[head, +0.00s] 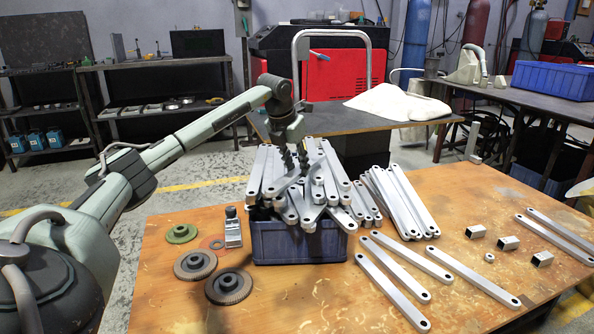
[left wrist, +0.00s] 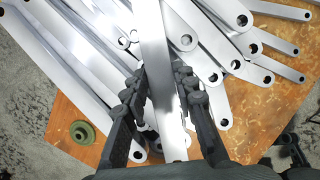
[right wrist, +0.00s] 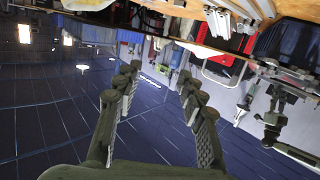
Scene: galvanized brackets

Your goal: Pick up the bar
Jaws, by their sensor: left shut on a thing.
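Silver-grey metal bars with a hole at each end are heaped in and over a blue crate (head: 300,247). My left gripper (head: 294,160) reaches down into the top of this heap. In the left wrist view its two dark fingers (left wrist: 160,82) are shut on one flat bar (left wrist: 153,35), which runs lengthwise between them. Other bars lie close around and under it. I cannot tell whether the held bar is clear of the heap. My right gripper (right wrist: 156,76) is open and empty in the right wrist view, away from the bars; it is not in the head view.
More bars (head: 400,200) lie right of the crate, with several spread singly on the wooden table (head: 450,305). Two brown gears (head: 195,265), a green disc (head: 181,233) and a metal block (head: 233,232) stand left. Small square pieces (head: 508,243) lie right.

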